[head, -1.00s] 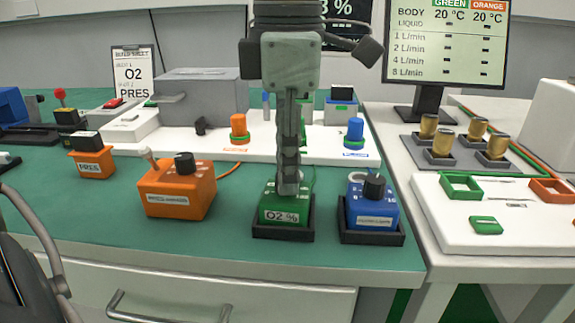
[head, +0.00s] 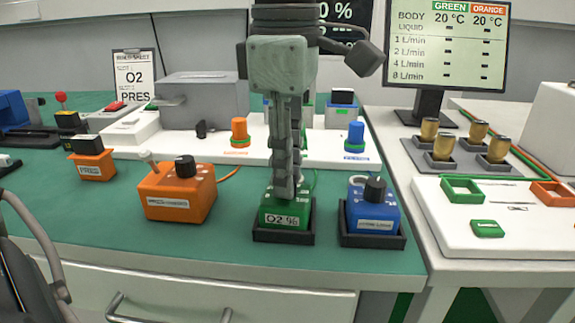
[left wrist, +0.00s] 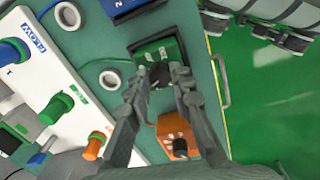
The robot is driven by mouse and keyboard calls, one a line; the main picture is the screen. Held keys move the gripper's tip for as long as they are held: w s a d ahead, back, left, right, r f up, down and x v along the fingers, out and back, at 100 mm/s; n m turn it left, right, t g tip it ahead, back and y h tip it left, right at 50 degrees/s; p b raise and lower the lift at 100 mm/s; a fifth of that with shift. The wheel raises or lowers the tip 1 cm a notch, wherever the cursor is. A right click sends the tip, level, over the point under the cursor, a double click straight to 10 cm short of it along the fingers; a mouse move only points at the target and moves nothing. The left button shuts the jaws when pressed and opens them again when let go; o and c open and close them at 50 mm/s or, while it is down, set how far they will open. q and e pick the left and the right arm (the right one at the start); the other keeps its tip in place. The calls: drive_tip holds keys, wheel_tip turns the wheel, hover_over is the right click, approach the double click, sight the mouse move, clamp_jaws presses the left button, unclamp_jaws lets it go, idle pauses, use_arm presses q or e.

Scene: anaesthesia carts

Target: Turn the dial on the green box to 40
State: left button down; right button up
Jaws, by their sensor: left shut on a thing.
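The green box (head: 284,219), labelled O2 %, sits in a black tray (head: 283,237) on the green counter. My left gripper (head: 284,192) reaches straight down onto its top and hides the dial in the head view. In the left wrist view the dark dial (left wrist: 160,75) shows between the fingertips, which are shut on it against the green box (left wrist: 147,51). The dial's pointer and scale cannot be read. A dark display (head: 343,14) behind my arm shows a partly hidden number ending in "0 %".
An orange box (head: 178,196) with a black knob stands left of the green box. A blue box (head: 373,214) with a black knob stands close on its right. A white panel (head: 335,145) with coloured fittings lies behind. The counter front is clear.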

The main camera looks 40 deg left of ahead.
idle(0.9)
use_arm(q)
drive_tip(key=c, duration=1.3)
unclamp_jaws()
drive_tip(key=r, duration=1.2)
drive_tip(key=shift+s+d, duration=0.1)
drive_tip(key=shift+s, duration=0.15)
